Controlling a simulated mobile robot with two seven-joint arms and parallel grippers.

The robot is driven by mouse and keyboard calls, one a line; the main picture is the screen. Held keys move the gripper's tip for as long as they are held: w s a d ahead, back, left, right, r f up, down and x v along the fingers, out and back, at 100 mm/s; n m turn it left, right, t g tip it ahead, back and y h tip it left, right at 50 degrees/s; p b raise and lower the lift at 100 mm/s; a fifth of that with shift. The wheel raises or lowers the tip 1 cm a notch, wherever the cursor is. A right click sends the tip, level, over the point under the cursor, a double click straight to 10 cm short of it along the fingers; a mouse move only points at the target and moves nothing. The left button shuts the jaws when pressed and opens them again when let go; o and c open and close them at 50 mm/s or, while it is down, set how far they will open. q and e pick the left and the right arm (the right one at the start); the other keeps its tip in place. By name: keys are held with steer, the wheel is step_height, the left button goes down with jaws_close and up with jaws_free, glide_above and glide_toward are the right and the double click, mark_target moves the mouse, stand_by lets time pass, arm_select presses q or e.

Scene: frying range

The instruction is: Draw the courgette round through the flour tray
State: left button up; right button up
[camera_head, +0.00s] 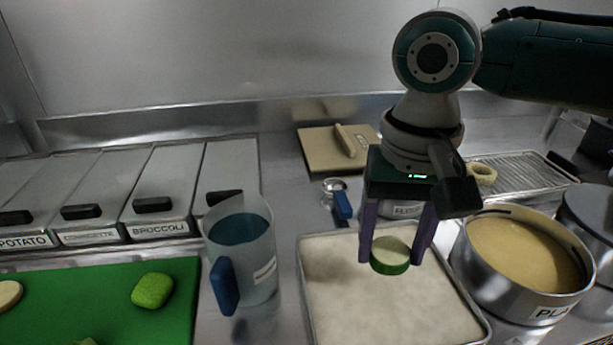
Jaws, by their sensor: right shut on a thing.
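The courgette round (391,254), pale on top with a green rim, is held between the purple fingers of my right gripper (392,258). My right gripper is shut on it and points down over the flour tray (305,268). The tray is a shallow metal pan filled with off-white flour (365,300). The round is over the back part of the tray; I cannot tell whether it touches the flour. My left gripper is not in view.
A jug (243,260) with a blue handle stands left of the tray. A pot of batter (525,255) stands close on the right. A green board (60,295) bears food pieces, including a green one (153,290). Lidded bins (160,200) line the back left; a wire rack (520,172) lies back right.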

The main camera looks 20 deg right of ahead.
mark_target(375, 302)
step_height(375, 302, down, 2)
steer(key=shift+f+b, duration=0.2)
steer(key=shift+b, duration=0.9)
steer(key=shift+f+b, duration=0.75)
steer(key=shift+f, duration=2)
steer(key=shift+p, duration=0.4)
steer(key=shift+a, duration=0.2)
